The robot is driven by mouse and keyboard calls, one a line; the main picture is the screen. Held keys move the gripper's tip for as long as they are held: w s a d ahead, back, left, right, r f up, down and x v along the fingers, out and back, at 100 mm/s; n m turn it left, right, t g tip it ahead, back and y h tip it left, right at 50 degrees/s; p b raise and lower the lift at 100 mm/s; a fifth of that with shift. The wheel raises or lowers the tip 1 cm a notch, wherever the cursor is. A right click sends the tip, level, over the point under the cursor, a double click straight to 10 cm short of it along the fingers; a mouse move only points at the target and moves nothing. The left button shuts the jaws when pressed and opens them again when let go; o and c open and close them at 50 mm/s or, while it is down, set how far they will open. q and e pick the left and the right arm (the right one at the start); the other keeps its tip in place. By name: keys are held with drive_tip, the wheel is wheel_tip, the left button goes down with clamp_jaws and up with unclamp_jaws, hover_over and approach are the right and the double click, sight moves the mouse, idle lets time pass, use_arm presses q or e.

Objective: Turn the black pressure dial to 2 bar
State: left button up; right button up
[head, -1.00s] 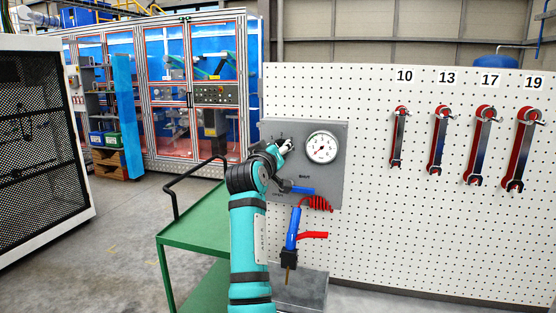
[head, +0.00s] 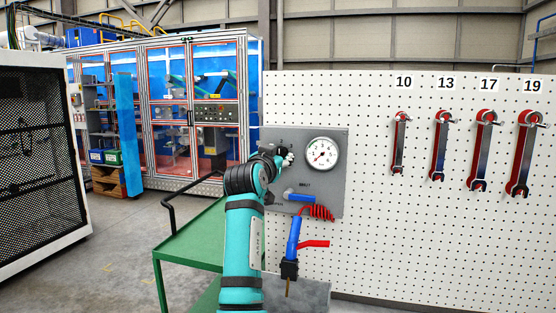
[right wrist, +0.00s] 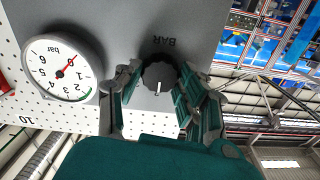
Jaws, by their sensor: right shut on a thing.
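The black pressure dial (right wrist: 158,76) sits on the grey panel under the "BAR" lettering in the right wrist view. A white mark on its face points down in that view. My right gripper (right wrist: 160,96) has one finger on each side of the dial and is shut on it. In the head view my right gripper (head: 284,158) is at the upper left of the panel and hides most of the dial. The round white gauge (head: 322,154) is right of it; its red needle (right wrist: 70,64) points to the upper right in the wrist view. My left gripper is out of view.
Below the gauge on the grey panel (head: 336,190) are a blue valve handle (head: 300,196) and a red coiled hose (head: 318,212) with a blue tool (head: 294,236). A green cart (head: 190,240) stands left of my arm. Several wrenches (head: 438,145) hang on the pegboard at right.

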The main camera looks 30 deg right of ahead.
drive_tip(key=shift+f, duration=0.15)
drive_tip(key=o, duration=1.2)
drive_tip(key=shift+c, duration=0.2)
drive_tip(key=v, duration=0.7)
drive_tip(key=shift+a, duration=0.2)
